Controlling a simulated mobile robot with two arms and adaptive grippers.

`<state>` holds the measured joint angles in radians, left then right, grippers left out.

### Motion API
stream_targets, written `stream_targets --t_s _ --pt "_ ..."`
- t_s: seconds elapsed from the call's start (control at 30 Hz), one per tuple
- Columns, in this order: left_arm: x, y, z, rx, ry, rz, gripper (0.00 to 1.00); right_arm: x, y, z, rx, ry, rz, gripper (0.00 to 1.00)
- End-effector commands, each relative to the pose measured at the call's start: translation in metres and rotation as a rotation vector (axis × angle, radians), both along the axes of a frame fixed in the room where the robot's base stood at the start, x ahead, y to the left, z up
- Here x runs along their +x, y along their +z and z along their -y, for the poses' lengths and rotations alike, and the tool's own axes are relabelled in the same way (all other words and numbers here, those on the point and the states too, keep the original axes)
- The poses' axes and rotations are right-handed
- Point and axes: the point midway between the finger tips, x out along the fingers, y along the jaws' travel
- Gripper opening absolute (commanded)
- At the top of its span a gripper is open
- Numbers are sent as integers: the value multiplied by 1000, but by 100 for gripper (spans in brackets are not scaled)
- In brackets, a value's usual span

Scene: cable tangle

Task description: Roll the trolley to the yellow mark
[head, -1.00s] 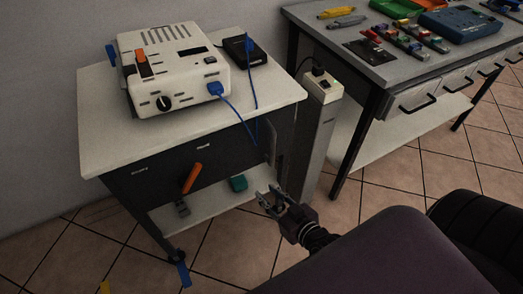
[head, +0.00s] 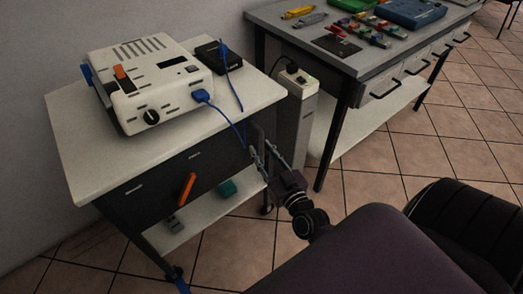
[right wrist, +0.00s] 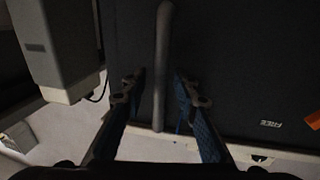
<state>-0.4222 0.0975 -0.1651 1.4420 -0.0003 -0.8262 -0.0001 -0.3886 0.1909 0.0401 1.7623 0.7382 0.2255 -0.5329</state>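The trolley (head: 75,170) stands at the left in the head view, with a pale top, dark body and low pale shelf. Its grey bar handle (right wrist: 162,60) is on the dark panel in the right wrist view. My right gripper (head: 264,156) is at the trolley's right side. In the right wrist view its two fingers (right wrist: 157,88) are apart, one on each side of the handle. I cannot tell if they touch it. I see no yellow floor mark now. My left gripper is not in view.
A white device (head: 150,85) and a black box (head: 218,53) with blue cables sit on the trolley top. An orange lever (head: 187,187) is on its front. A grey socket pillar (head: 296,110) and a workbench (head: 345,60) stand close right. Tiled floor (head: 225,255) is open in front.

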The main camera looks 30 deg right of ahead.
Motion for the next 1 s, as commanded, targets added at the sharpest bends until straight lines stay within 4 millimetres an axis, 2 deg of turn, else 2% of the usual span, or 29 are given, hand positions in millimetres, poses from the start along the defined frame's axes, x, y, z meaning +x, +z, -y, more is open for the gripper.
stream_targets --t_s 0.1,0.37,0.63,1.0 --pt "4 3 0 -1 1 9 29 6 0 0 0 0 0 28" --pt "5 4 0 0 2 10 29 6 0 1 -1 1 -1 28" --pt "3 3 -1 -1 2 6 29 6 0 0 0 1 -1 0" --pt "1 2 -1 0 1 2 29 6 0 0 0 1 -1 0"
